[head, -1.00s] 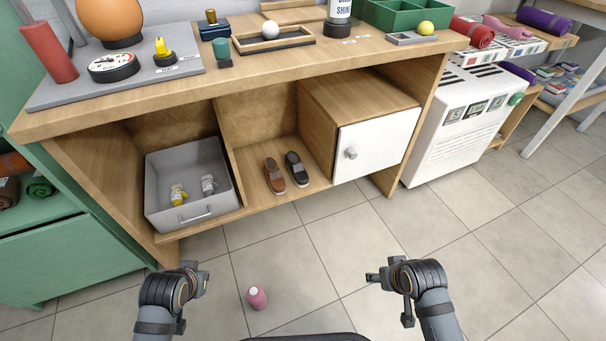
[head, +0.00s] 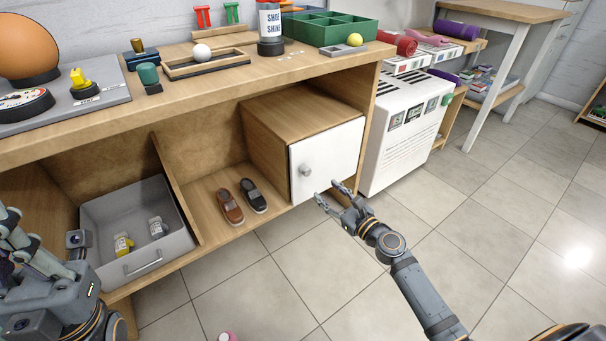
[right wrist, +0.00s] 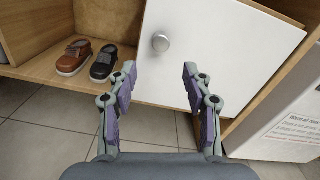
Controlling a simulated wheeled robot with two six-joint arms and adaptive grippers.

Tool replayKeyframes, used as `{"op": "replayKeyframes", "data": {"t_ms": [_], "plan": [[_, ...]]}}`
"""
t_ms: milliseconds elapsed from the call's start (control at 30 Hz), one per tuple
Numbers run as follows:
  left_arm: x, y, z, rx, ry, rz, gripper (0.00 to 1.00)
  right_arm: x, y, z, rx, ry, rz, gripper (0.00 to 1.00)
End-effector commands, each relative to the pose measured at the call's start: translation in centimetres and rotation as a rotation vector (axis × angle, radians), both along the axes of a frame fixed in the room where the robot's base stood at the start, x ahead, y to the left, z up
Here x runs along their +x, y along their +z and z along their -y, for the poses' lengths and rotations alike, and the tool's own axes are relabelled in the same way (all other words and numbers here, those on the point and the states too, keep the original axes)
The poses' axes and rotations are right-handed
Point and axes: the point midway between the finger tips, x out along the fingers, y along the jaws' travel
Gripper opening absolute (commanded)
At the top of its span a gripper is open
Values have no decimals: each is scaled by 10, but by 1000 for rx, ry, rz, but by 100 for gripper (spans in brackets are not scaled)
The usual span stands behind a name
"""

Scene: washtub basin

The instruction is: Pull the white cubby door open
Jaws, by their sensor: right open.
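The white cubby door (head: 334,152) is on the front of the wooden cubby under the workbench and looks shut. Its round grey knob (head: 306,170) sits near the door's left edge. The knob also shows in the right wrist view (right wrist: 160,43), just beyond the fingertips and between their lines. My right gripper (head: 331,194) is open and empty, below and in front of the knob, apart from it. In the right wrist view its two fingers (right wrist: 160,72) stand wide apart with the door behind them. My left gripper (head: 45,262) is at the lower left, partly cut off, its jaws unclear.
Brown and black shoes (head: 240,201) stand on the shelf left of the cubby. A grey bin (head: 110,215) with two small items is further left. A white cabinet (head: 405,130) stands right of the bench. The tiled floor in front is clear, apart from a pink object (head: 228,337).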

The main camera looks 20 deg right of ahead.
Motion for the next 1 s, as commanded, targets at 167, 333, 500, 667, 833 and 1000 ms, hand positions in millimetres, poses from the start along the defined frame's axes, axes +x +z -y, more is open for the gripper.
{"op": "replayKeyframes", "data": {"t_ms": [167,333,500,667,833,1000], "plan": [[-3,1,0,0,-2,14,0,5,1,1,16,-7,-1,50],[-3,0,0,0,-1,12,0,32,2,-10,18,-6,2,50],[-2,-9,1,4,2,9,0,66,-1,-23,15,-5,1,50],[-1,-15,2,8,4,7,0,89,-1,-31,13,-5,1,50],[-1,-17,2,10,5,6,0,99,0,-35,11,-3,-1,50],[-1,-16,2,10,5,6,0,99,1,-35,10,-3,-1,50]]}}
